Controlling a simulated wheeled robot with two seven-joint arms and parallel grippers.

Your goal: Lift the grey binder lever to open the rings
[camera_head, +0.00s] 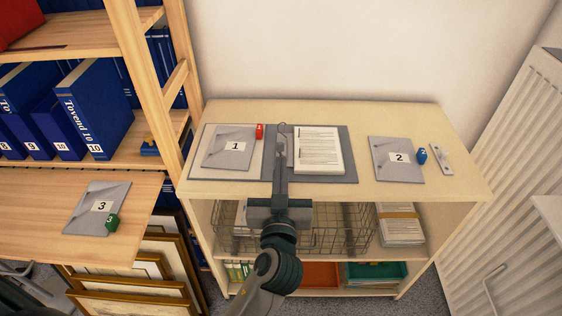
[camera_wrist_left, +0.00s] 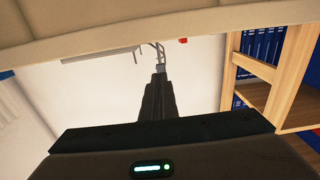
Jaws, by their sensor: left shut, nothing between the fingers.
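The open binder (camera_head: 347,163) lies flat on the light wooden cabinet top, with a stack of printed sheets (camera_head: 318,148) on its right side and grey folder 1 (camera_head: 229,147) on its left. My left gripper (camera_head: 281,142) reaches over the binder's middle strip, fingers together and empty. A thin curved metal part (camera_head: 282,126) shows just beyond the fingertips. In the left wrist view, curved metal parts (camera_wrist_left: 160,50) stand at the tips of the closed fingers (camera_wrist_left: 158,78). I cannot tell whether they touch, nor which part is the lever. The fingers hide much of the ring mechanism.
Grey folder 2 (camera_head: 397,158) with a blue tag (camera_head: 422,156) lies right of the binder. A red tag (camera_head: 259,131) is close left of the fingers. A wooden shelf with blue binders (camera_head: 97,105) stands left, a radiator (camera_head: 515,150) right. A wire basket (camera_head: 335,238) sits below.

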